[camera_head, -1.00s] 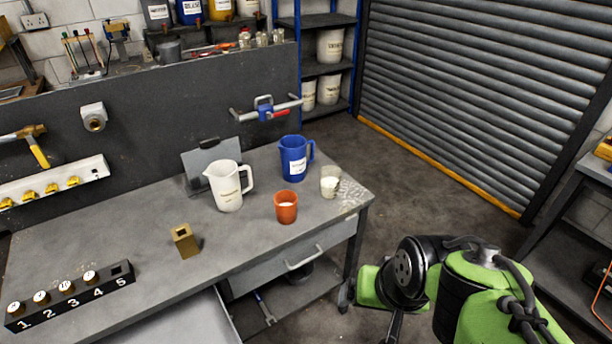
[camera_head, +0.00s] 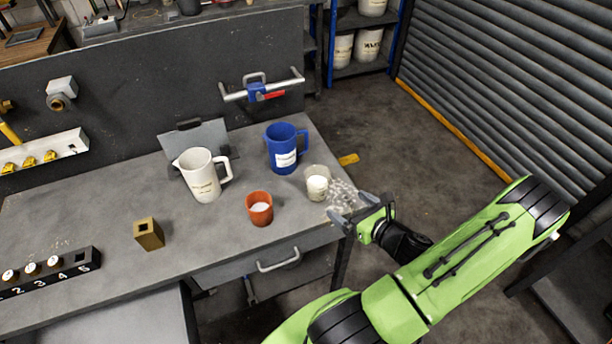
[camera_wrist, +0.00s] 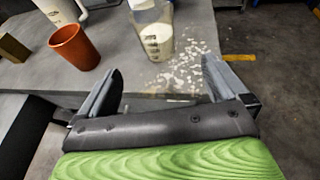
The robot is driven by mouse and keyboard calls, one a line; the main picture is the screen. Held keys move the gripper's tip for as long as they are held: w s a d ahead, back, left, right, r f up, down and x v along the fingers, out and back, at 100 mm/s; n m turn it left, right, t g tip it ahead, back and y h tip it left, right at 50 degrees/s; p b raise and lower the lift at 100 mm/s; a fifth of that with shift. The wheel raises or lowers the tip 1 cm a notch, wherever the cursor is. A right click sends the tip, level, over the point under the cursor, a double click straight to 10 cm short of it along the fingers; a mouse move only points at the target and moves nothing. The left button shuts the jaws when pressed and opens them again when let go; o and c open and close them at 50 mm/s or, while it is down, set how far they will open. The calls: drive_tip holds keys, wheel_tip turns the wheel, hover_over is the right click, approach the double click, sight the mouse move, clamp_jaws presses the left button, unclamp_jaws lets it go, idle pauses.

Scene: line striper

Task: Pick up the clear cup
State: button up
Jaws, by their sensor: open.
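The clear cup (camera_head: 317,183), with white contents, stands upright on the grey workbench near its right end. In the wrist view the clear cup (camera_wrist: 156,40) stands ahead of my gripper, with dark markings on its side. My gripper (camera_head: 347,211) is open and empty at the bench's right front corner, to the right of the cup and apart from it. In the wrist view my gripper (camera_wrist: 160,85) has its two fingers spread wide, with bench surface between them.
An orange cup (camera_head: 259,208) stands left of the clear cup. A blue jug (camera_head: 284,148) and a white jug (camera_head: 201,177) stand behind. White specks (camera_head: 343,194) lie beside the clear cup. A brass block (camera_head: 148,234) and numbered rack (camera_head: 50,272) are farther left.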

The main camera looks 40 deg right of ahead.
sight(317, 187)
drive_tip(key=x, duration=0.5)
drive_tip(key=b+x, duration=0.1)
drive_tip(key=x, duration=0.9)
drive_tip(key=shift+a+f+b, duration=0.3)
drive_tip(key=shift+f, duration=0.05)
drive_tip(key=shift+s, duration=0.15)
drive_tip(key=shift+c, duration=0.6)
drive_tip(key=shift+r, duration=0.1)
drive_tip(key=c, duration=1.1)
